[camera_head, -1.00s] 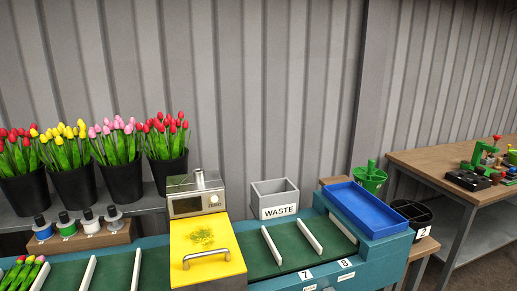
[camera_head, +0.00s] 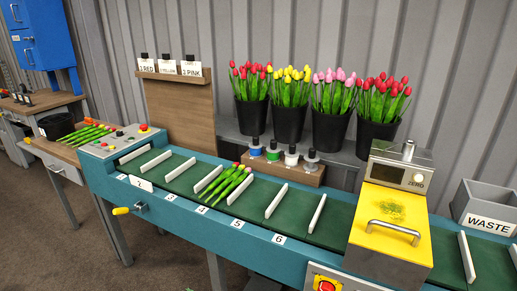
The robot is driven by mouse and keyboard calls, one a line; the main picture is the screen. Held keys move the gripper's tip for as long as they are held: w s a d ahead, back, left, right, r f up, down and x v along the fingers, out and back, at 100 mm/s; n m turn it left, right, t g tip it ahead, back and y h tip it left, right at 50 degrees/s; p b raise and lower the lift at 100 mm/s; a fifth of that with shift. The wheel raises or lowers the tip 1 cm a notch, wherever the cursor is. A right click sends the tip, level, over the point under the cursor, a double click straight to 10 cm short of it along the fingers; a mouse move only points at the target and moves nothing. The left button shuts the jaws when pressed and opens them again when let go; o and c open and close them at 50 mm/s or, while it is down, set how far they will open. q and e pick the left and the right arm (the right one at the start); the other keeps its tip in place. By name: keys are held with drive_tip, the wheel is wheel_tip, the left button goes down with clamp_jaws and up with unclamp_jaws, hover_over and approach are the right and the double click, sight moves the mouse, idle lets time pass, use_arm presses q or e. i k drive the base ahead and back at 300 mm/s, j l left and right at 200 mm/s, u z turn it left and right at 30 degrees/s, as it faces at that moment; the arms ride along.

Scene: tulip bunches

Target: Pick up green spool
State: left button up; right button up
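The green spool (camera_head: 272,155) stands in a row of spools on a small wooden block (camera_head: 300,175) behind the conveyor. It has a black top and a green lower part. A blue spool (camera_head: 255,151) stands to its left. A white spool (camera_head: 291,159) and a grey spool (camera_head: 311,165) stand to its right. Neither of my grippers is in view.
The green conveyor (camera_head: 325,237) with white dividers runs in front of the spools, with a tulip bunch (camera_head: 228,184) on it. Black tulip buckets (camera_head: 289,122) stand behind. A yellow machine (camera_head: 390,225) and a WASTE bin (camera_head: 487,205) are right. A wooden board (camera_head: 181,110) is left.

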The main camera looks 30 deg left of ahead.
sight(273, 151)
drive_tip(key=u, duration=1)
drive_tip(key=i+j+z, duration=0.1)
drive_tip(key=z, duration=0.15)
drive_tip(key=i, duration=0.05)
